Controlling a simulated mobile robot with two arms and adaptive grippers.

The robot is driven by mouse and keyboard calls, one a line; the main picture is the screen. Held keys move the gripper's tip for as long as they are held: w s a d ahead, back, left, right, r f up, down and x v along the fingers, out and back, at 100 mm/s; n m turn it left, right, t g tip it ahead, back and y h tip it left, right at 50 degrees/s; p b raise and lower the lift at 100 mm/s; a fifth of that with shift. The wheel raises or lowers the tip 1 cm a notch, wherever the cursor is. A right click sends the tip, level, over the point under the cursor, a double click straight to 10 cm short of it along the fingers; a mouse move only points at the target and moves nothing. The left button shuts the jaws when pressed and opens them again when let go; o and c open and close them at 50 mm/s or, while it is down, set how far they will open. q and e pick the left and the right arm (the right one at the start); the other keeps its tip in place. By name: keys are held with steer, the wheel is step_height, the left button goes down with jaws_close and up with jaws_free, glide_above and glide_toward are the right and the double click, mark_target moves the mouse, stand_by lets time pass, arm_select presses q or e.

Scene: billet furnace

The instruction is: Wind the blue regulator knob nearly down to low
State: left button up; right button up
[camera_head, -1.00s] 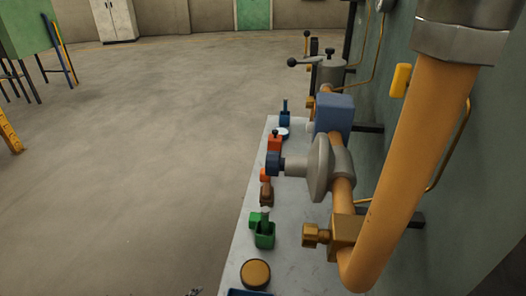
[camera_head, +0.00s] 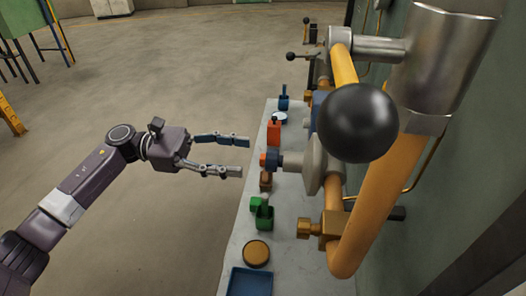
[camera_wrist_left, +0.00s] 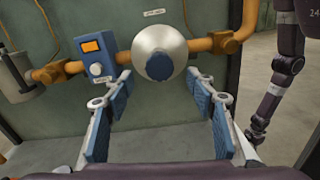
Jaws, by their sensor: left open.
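The blue regulator knob (camera_head: 272,161) sticks out to the left from the round grey regulator body (camera_head: 312,165) on the orange pipe. My left gripper (camera_head: 244,156) is open and empty. Its two fingers point at the knob from the left, with the tips short of it and a gap between. In the left wrist view the fingers (camera_wrist_left: 161,90) stand either side of and below the knob. The knob's low mark cannot be made out.
A black ball (camera_head: 358,122) looms in front of the orange pipes (camera_head: 385,190). A bench (camera_head: 240,240) below holds a green block (camera_head: 265,216), a brown disc (camera_head: 257,252) and a blue tray (camera_head: 250,282). A blue box with an orange display (camera_wrist_left: 93,54) sits left of the dome.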

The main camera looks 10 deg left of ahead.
mark_target(272, 160)
arm_select(q)
steer(key=d+p, duration=0.2)
steer(key=d, duration=0.4)
steer(key=shift+d+p, duration=0.25)
steer(key=shift+p, duration=0.15)
steer(key=c, duration=1.1)
